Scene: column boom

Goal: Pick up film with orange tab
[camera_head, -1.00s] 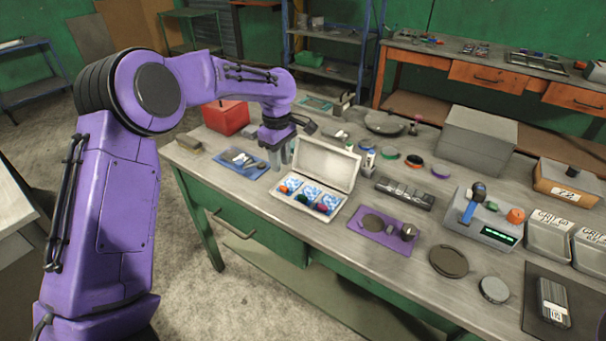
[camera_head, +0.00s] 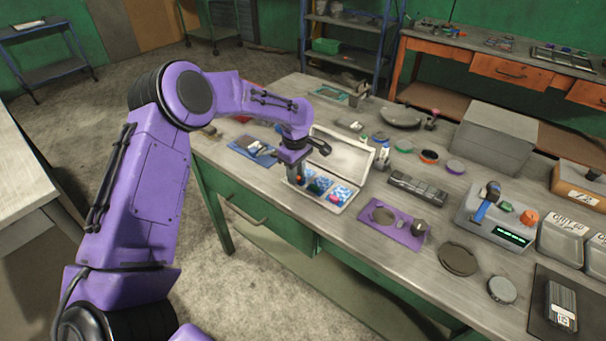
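An open white case (camera_head: 345,153) stands on the workbench with its lid tilted up at the back. In its tray lie blue-and-white films: a middle one with a green tab (camera_head: 314,188) and a right one with a red-pink tab (camera_head: 333,197). My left gripper (camera_head: 296,179) points down over the left end of the tray and covers most of the left film there. My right gripper is not in view.
A blue mat (camera_head: 250,150) with small tools lies left of the case. A purple mat (camera_head: 385,232) with round parts and a dark slotted block (camera_head: 417,189) are to the right. A grey device with a green display (camera_head: 497,222) stands further right. Bare bench lies in front of the case.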

